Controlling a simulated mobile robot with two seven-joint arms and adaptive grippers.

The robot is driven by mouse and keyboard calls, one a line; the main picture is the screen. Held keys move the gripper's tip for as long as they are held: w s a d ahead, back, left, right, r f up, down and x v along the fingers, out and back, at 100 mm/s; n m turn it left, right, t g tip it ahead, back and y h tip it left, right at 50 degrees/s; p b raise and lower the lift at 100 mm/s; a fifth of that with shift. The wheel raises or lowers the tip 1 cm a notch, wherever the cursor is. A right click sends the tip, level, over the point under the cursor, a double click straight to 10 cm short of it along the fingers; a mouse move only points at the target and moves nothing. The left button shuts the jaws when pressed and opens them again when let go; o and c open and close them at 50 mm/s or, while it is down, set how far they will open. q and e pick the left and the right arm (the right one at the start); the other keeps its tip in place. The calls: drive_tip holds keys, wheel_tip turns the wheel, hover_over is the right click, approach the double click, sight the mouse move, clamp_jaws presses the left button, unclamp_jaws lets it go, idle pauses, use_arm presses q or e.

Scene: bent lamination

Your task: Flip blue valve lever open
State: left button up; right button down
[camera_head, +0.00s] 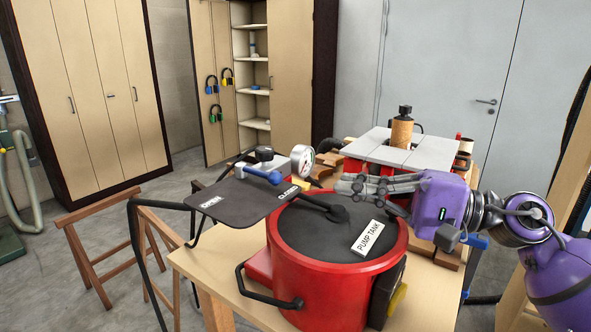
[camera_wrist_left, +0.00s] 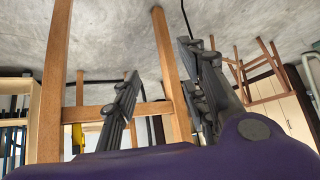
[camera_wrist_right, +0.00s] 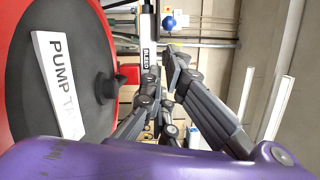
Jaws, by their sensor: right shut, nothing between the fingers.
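The blue valve lever (camera_head: 262,175) lies nearly flat above a black plate (camera_head: 237,197) left of the red pump tank (camera_head: 318,280). A round blue end, apparently the lever's, shows in the right wrist view (camera_wrist_right: 168,22), beyond my fingers. My right gripper (camera_head: 342,186) is shut and empty, pointing left above the tank's back rim, to the right of the lever and apart from it. My left gripper is outside the head view. In its wrist view the left gripper (camera_wrist_left: 160,90) has its fingers wide apart with nothing held.
A pressure gauge (camera_head: 302,160) stands between the lever and my right gripper. Wooden trestles (camera_head: 100,225) stand at left.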

sight(258, 174)
drive_tip(key=shift+s, duration=0.25)
drive_tip(key=shift+w+f, duration=0.1)
drive_tip(key=shift+w, duration=0.2)
drive_tip(key=shift+w+a+r, duration=0.15)
drive_tip(key=shift+a+r, duration=0.1)
drive_tip(key=shift+a, duration=0.25)
drive_tip(key=p+x, duration=0.1)
drive_tip(key=x, duration=0.1)
drive_tip(key=shift+w+a+r+p, duration=0.1)
drive_tip(key=shift+a+r+p, duration=0.15)
drive_tip(key=shift+a+p, duration=0.1)
drive_tip(key=p+x, duration=0.1)
drive_tip(key=x, duration=0.2)
drive_tip(key=shift+w, duration=0.15)
drive_tip(key=shift+p+x, duration=0.4)
drive_tip(key=shift+x, duration=0.75)
drive_tip(key=shift+w+a+f, duration=0.15)
drive_tip(key=shift+a+f, duration=0.2)
use_arm(q)
drive_tip(key=r, duration=0.3)
drive_tip(key=shift+w+d+r, duration=0.1)
drive_tip(key=shift+w+d, duration=0.05)
drive_tip(key=shift+d, duration=0.2)
use_arm(e)
drive_tip(key=shift+w+f, duration=0.1)
use_arm(q)
drive_tip(key=shift+w+a, duration=0.15)
